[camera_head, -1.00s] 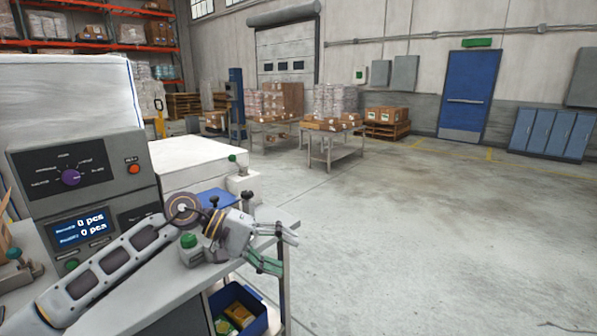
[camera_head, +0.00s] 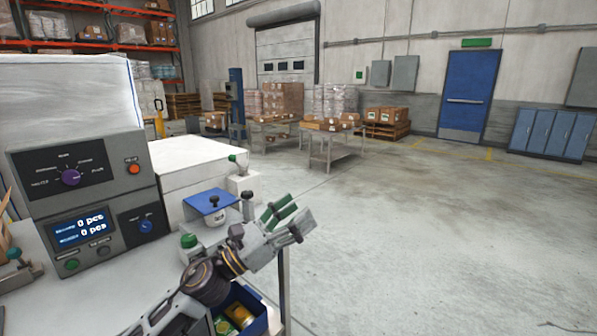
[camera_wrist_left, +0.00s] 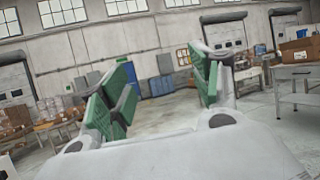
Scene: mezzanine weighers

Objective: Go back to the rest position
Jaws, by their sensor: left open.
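My left gripper (camera_head: 290,222) is at the right end of the grey workbench, at the bottom middle of the head view. Its fingers point up and to the right, past the bench edge. In the left wrist view the two green-padded fingers (camera_wrist_left: 160,95) stand wide apart with nothing between them. Beyond them I see only the hall, with its walls and far tables. My right gripper is in neither view.
A grey control box (camera_head: 85,200) with a purple knob and a display stands on the bench at left. A blue-topped device (camera_head: 210,202) is behind my arm. A blue bin (camera_head: 262,325) with packets sits below. Open floor (camera_head: 430,240) lies to the right.

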